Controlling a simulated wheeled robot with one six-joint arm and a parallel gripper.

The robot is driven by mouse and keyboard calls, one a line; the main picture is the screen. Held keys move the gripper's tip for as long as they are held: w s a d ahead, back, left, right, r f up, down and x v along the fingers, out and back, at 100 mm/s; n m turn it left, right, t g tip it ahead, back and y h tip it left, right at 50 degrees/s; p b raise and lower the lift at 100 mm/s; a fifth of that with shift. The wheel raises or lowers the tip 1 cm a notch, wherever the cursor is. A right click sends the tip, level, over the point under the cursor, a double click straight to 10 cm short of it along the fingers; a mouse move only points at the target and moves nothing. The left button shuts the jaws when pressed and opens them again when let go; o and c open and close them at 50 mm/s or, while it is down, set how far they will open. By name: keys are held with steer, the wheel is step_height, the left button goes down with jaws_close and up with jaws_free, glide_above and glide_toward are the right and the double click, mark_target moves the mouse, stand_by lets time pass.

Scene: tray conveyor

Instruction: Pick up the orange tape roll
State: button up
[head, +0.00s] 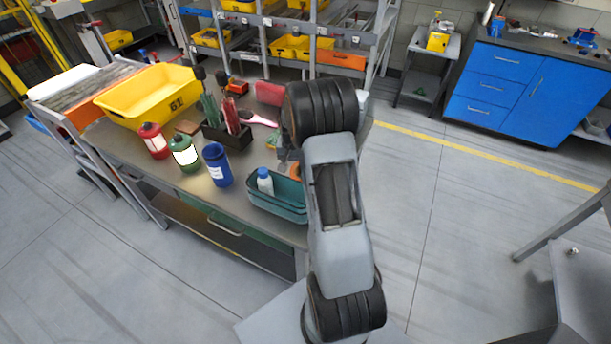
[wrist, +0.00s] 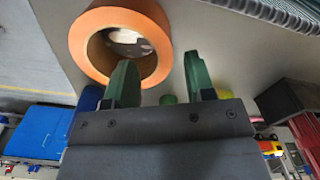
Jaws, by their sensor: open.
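The orange tape roll (wrist: 118,18) shows large in the wrist view, at upper left, on a grey surface. In the head view only a small orange piece of it (head: 295,171) shows beside my arm, which hides the rest. My gripper (wrist: 160,80) is open, with two green fingers apart and nothing between them. The left finger overlaps the roll's lower right rim in the picture; the right finger is clear of it to the right. I cannot tell whether the left finger touches the roll. My gripper is hidden behind my arm in the head view.
On the workbench (head: 118,143) stand a teal bin (head: 277,210) with a white bottle (head: 265,183), a blue canister (head: 217,167), a green canister (head: 186,155), a red canister (head: 153,142), a dark tool holder (head: 231,138) and a yellow tray (head: 150,97). Floor right of the bench is clear.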

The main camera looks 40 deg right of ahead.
mark_target(294, 171)
steer(key=shift+s+a+f+p, duration=0.1)
steer(key=shift+f+p, duration=0.35)
steer(key=shift+f, duration=1.65)
steer(key=shift+c, duration=0.3)
jaws_close()
